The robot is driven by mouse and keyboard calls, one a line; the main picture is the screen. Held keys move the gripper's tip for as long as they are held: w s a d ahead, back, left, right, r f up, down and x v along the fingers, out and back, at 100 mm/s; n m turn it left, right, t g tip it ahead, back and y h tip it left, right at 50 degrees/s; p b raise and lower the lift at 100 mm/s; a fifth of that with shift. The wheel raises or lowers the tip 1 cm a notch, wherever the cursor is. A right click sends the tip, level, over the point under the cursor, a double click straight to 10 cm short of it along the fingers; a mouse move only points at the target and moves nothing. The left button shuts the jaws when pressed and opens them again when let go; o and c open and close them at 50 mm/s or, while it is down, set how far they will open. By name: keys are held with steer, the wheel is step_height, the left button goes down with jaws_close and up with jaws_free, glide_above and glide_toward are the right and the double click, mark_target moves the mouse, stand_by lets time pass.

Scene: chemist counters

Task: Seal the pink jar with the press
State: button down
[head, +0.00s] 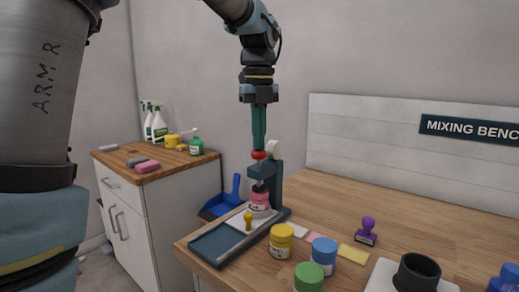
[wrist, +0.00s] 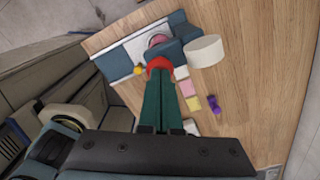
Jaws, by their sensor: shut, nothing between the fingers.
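The press (head: 278,180) is a dark blue frame with a flat base at the left edge of the wooden bench. Its red knob (head: 259,155) stands on top of the press head. The pink jar (head: 260,200) sits upright on the press under the head, its top partly hidden by it. In the wrist view the pink jar (wrist: 157,40) shows only in part beyond the red knob (wrist: 159,62). My gripper (head: 259,149) has its green fingers shut and empty, pointing down at the red knob. The tips appear to touch it or sit just above; I cannot tell which.
A yellow jar (head: 282,240), a blue jar (head: 324,254) and a green jar (head: 309,278) stand in front of the press. A purple stamp (head: 367,231) and a black cup (head: 416,273) are to the right.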

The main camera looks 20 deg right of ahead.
steer(key=shift+f, duration=0.35)
stand_by(0.6)
steer(key=shift+r, duration=0.1)
step_height(320, 180, up, 7)
steer(key=p, duration=0.7)
stand_by(0.3)
steer(key=w+a+f+n, duration=0.3)
steer(key=a+f+n, duration=0.8)
steer(key=a+n, duration=0.5)
steer(key=s+a+f+n, duration=0.3)
steer(key=a+f+n, duration=0.1)
steer(key=a+n, duration=0.3)
steer(key=s+a+f+n+t, duration=0.1)
steer(key=s+a+f+n, duration=0.3)
steer(key=a+n, duration=0.3)
steer(key=f+n, duration=0.1)
steer(key=n, duration=0.4)
steer(key=shift+t, duration=0.3)
